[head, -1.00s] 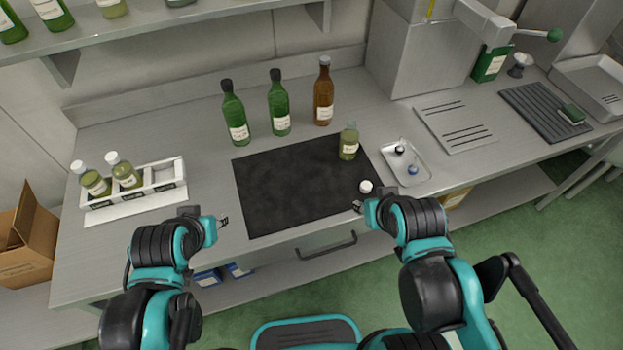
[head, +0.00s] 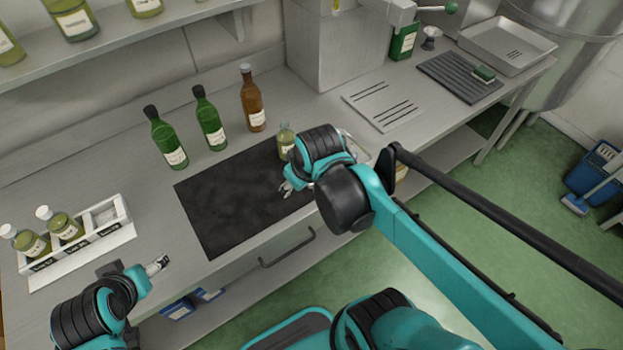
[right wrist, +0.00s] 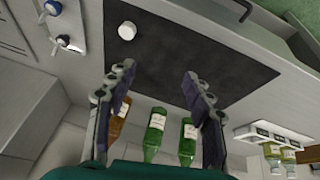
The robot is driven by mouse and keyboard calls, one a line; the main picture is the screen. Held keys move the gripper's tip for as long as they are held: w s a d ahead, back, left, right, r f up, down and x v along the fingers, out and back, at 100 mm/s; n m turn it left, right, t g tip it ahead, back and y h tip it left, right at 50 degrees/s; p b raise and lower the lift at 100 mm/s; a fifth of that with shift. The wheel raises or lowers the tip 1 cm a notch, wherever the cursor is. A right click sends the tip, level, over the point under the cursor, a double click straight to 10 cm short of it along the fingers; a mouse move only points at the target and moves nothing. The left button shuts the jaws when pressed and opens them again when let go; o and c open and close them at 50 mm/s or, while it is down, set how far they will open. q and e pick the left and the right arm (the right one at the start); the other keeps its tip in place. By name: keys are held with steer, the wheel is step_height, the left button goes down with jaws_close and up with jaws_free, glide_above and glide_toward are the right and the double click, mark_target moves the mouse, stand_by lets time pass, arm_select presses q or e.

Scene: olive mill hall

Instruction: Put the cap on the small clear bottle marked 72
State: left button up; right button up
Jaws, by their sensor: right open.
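A small bottle (head: 286,138) with yellow-green contents stands at the far right of the dark mat (head: 225,215); its label is too small to read, and my right arm partly covers it. A white cap (right wrist: 127,30) lies on the mat in the right wrist view, near the mat's tray-side edge; in the head view my right gripper hides it. My right gripper (head: 286,187) is over the mat's right part, open and empty, its fingers apart in the right wrist view (right wrist: 157,78). My left gripper (head: 158,264) is off the mat's left side near the counter's front; its jaws are unclear.
Two green bottles (head: 165,138) (head: 209,119) and an amber bottle (head: 252,100) stand behind the mat. A white rack (head: 125,228) with two capped bottles is at left. A small tray (right wrist: 62,22) holds a blue and a dark stopper. A slotted plate (head: 383,106) lies beyond.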

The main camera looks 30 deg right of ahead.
steer(key=w+d+f+n+g+p, duration=0.1)
steer(key=w+d, duration=0.1)
steer(key=w+d+f+n+g, duration=0.2)
steer(key=d, duration=0.1)
steer(key=w+d+f+n+g+p, duration=0.1)
steer(key=w+d+f, duration=0.1)
steer(key=w, duration=0.1)
steer(key=shift+w+d+n+g+p, duration=0.1)
steer(key=shift+d+n+g+p, duration=0.2)
steer(key=shift+n, duration=0.1)
steer(key=shift+w+d+f, duration=0.1)
steer(key=shift+d+f, duration=0.05)
steer(key=shift+f, duration=0.2)
steer(key=shift+f+b, duration=0.4)
steer(key=shift+f, duration=0.9)
step_height(320, 180, down, 5)
steer(key=shift+w+f+b, duration=0.1)
steer(key=shift+f+b, duration=0.05)
steer(key=shift+b, duration=0.9)
